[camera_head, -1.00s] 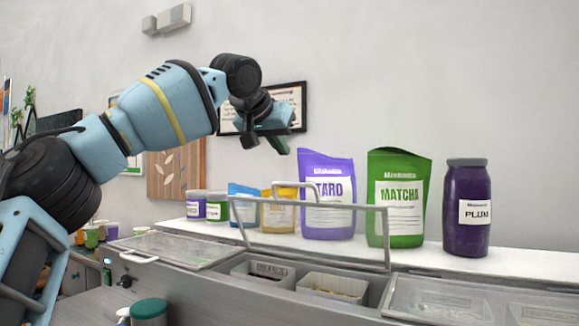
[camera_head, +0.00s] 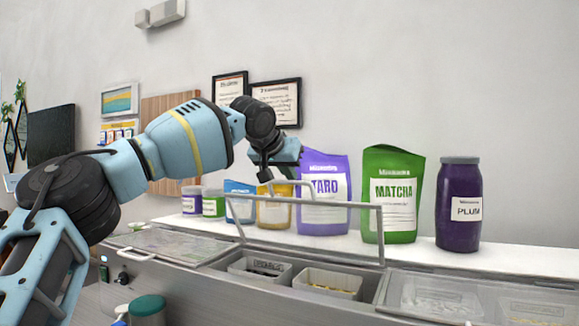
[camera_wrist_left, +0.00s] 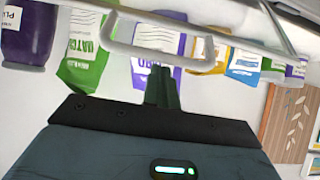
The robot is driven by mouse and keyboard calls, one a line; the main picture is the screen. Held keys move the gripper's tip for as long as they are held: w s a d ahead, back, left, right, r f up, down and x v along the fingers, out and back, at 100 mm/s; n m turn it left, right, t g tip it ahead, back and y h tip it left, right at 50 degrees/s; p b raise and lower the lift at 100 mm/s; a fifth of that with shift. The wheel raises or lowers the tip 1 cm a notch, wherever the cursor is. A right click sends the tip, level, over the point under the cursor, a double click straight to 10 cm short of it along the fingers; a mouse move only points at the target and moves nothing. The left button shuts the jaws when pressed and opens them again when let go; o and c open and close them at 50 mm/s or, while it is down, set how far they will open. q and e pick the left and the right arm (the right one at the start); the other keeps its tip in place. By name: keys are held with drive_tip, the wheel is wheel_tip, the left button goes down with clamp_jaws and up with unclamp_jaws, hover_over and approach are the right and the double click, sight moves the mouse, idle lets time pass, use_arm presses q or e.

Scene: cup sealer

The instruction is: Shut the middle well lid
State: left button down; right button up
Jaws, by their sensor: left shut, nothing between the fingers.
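The middle well lid (camera_head: 333,202) stands raised over the middle well (camera_head: 293,274), a clear panel in a grey frame. Its pale handle (camera_head: 310,184) sticks out behind its top edge and shows in the left wrist view (camera_wrist_left: 155,57). My left gripper (camera_head: 290,172) is shut and empty, just above the handle in the head view. In the left wrist view its dark green fingers (camera_wrist_left: 162,88) point towards the handle; whether they touch it I cannot tell. My right gripper is not in view.
Behind the lid, on the white ledge, stand a taro pouch (camera_head: 323,214), a matcha pouch (camera_head: 391,215), a plum jar (camera_head: 459,225) and smaller containers. Flat lids lie to the left (camera_head: 170,243) and right (camera_head: 440,298). A green-capped container (camera_head: 148,309) stands in front.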

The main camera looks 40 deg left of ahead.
use_arm(q)
drive_tip(key=shift+s+d+f, duration=0.2)
drive_tip(key=shift+s, duration=0.5)
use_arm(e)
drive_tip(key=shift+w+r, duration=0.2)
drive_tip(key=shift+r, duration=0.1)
use_arm(q)
drive_tip(key=shift+f, duration=0.15)
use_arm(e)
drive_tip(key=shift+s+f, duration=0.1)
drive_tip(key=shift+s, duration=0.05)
